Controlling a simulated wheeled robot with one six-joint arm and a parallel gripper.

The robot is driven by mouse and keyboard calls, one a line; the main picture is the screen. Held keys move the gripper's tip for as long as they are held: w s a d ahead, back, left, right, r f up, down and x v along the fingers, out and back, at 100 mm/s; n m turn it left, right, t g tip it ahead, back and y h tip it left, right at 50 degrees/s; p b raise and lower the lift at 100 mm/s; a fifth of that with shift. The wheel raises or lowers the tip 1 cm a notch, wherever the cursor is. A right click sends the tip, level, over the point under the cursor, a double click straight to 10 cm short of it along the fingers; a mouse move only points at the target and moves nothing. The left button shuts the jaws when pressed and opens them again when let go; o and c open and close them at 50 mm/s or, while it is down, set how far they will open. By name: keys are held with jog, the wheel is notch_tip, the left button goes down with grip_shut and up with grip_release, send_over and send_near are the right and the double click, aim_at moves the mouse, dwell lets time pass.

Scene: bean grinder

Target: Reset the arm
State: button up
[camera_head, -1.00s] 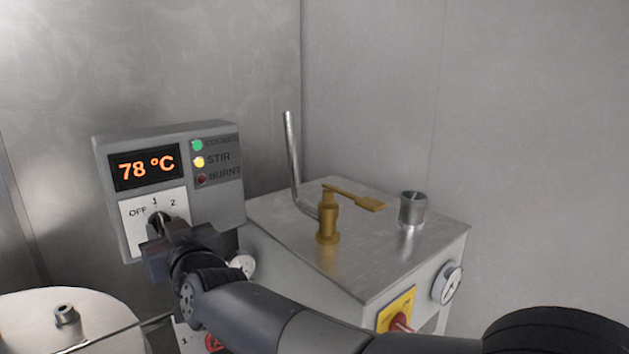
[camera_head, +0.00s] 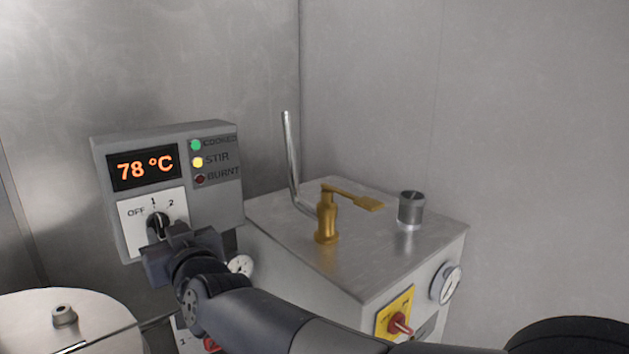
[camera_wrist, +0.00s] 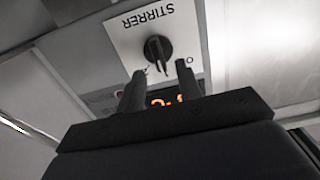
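My gripper (camera_head: 163,236) is just in front of and below the black dial knob (camera_head: 158,220) on the grey control box (camera_head: 215,200). In the wrist view my gripper's two fingers (camera_wrist: 160,70) stand apart with nothing between them. The knob (camera_wrist: 157,48) lies beyond the fingertips on a white plate labelled STIRRER (camera_wrist: 125,38). In the head view its plate carries OFF, 1 and 2. My wrist hides the lower part of the box.
The display (camera_head: 145,167) reads 78 °C; the green COOKED and yellow STIR lights are lit. To the right a metal machine (camera_head: 300,235) carries a brass spout (camera_head: 327,220), a bent metal rod (camera_head: 290,160) and a red switch (camera_head: 400,325). A round lid (camera_head: 100,315) is at lower left.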

aim_at(158, 223)
jog(key=v, duration=0.8)
jog(key=x, duration=1)
jog(key=shift+w+a, duration=0.25)
jog(key=shift+w, duration=0.1)
jog(key=shift+w+a+r+n+p, duration=0.2)
jog(key=shift+n+p, duration=0.1)
jog(key=shift+p, duration=0.5)
jog(key=shift+s+n+p, duration=0.15)
jog(key=shift+n+p, duration=0.7)
jog(key=shift+n, duration=0.15)
jog(key=n+p, duration=0.3)
jog(key=shift+s+a, duration=0.1)
jog(key=n+p, duration=0.3)
jog(key=shift+f+p, duration=0.15)
jog(key=shift+p, duration=0.2)
jog(key=shift+s+f+n, duration=0.1)
jog(key=shift+s+n, duration=0.05)
jog(key=shift+n, duration=0.15)
jog(key=b+v, duration=0.2)
jog(key=v, duration=0.7)
jog(key=shift+s+d+b, duration=0.25)
jog(key=shift+b, duration=0.15)
jog(key=shift+f, duration=0.1)
